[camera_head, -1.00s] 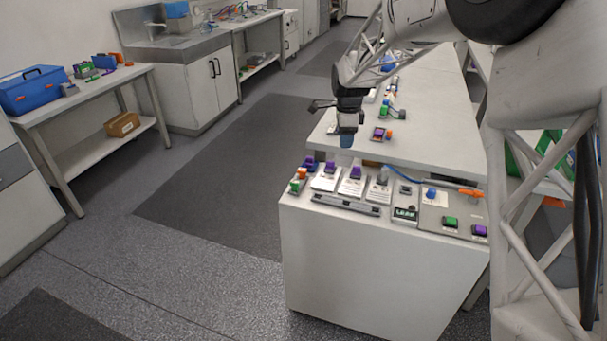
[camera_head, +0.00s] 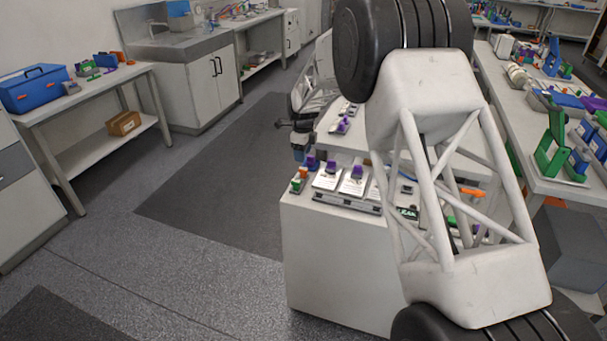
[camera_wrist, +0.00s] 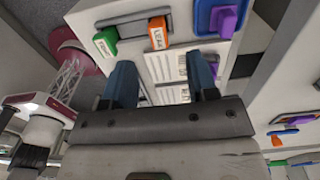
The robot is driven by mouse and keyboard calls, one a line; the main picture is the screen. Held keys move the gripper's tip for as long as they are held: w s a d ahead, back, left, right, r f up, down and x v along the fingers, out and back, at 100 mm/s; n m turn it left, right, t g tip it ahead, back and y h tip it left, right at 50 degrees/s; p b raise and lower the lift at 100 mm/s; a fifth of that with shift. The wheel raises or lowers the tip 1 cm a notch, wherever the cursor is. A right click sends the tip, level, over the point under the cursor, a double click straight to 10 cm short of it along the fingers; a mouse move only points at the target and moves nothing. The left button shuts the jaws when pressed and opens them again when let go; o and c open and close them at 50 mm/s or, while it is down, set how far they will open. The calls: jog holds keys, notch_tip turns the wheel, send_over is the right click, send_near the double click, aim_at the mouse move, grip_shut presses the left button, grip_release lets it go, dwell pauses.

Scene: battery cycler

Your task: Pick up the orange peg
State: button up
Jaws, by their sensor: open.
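The orange peg (camera_head: 303,172) stands at the left end of the near bench, close beside a green peg (camera_head: 296,184). In the wrist view the orange peg (camera_wrist: 158,31) has a dark-lettered white label and sits just right of the green peg (camera_wrist: 106,40). My gripper (camera_head: 299,154) hangs just above and behind the orange peg in the head view. In the wrist view my gripper (camera_wrist: 162,82) has its two blue fingers spread with nothing between them. The orange peg lies beyond the fingertips, untouched.
A purple peg on a blue block (camera_wrist: 226,18) stands close to the orange peg. White card-like modules (camera_head: 328,179) line the bench to the right. Another orange item (camera_head: 472,191) lies further right, partly behind my arm. The floor left of the bench is clear.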

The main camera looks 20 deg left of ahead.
aim_at(303, 169)
jog(key=shift+f, duration=1.25)
jog(key=shift+s+d+f, duration=0.1)
jog(key=shift+d+f, duration=0.05)
jog(key=shift+f, duration=2.45)
grip_shut()
jog(key=shift+r, duration=0.15)
